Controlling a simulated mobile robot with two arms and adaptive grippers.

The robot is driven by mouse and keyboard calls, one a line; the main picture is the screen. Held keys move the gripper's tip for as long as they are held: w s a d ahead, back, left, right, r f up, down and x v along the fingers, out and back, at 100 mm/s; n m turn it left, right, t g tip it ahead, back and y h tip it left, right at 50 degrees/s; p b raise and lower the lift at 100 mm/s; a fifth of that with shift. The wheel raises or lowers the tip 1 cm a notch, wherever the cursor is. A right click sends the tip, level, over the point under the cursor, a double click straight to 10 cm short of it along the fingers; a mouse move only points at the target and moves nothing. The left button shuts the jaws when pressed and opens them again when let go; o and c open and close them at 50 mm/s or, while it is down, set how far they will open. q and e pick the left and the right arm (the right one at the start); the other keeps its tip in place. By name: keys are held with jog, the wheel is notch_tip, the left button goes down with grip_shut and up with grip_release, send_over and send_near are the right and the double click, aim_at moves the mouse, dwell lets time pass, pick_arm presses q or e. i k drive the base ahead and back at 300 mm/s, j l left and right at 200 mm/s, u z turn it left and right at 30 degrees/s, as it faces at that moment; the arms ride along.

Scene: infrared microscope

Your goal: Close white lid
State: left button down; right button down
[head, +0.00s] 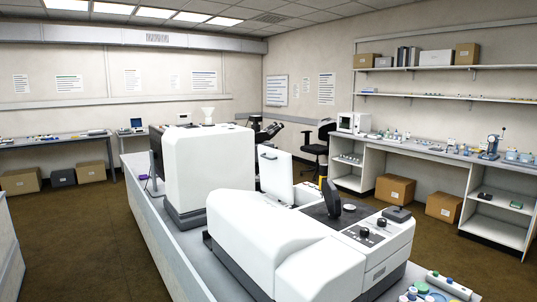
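A white lid (275,174) stands raised, nearly upright, near the middle of the head view. It is a flat panel with a small dark handle-like mark near its upper edge. It stands behind the low white instrument (285,240) and just right of the tall white instrument housing (205,165). The low instrument partly hides the lid's lower end and whatever lies under it. Neither of my grippers shows in this view.
The instruments stand on a long grey bench (170,232). Bottles (422,290) and a white rack (449,285) are at the front right. Brown floor (80,235) is clear on the left.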

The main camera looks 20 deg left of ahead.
aim_at(275, 166)
jog(key=i+j+z, duration=0.15)
jog(key=j+z, duration=0.15)
jog(key=j, duration=0.55)
jog(key=i+j+z, duration=0.1)
jog(key=j+z, duration=0.2)
jog(key=j, duration=0.55)
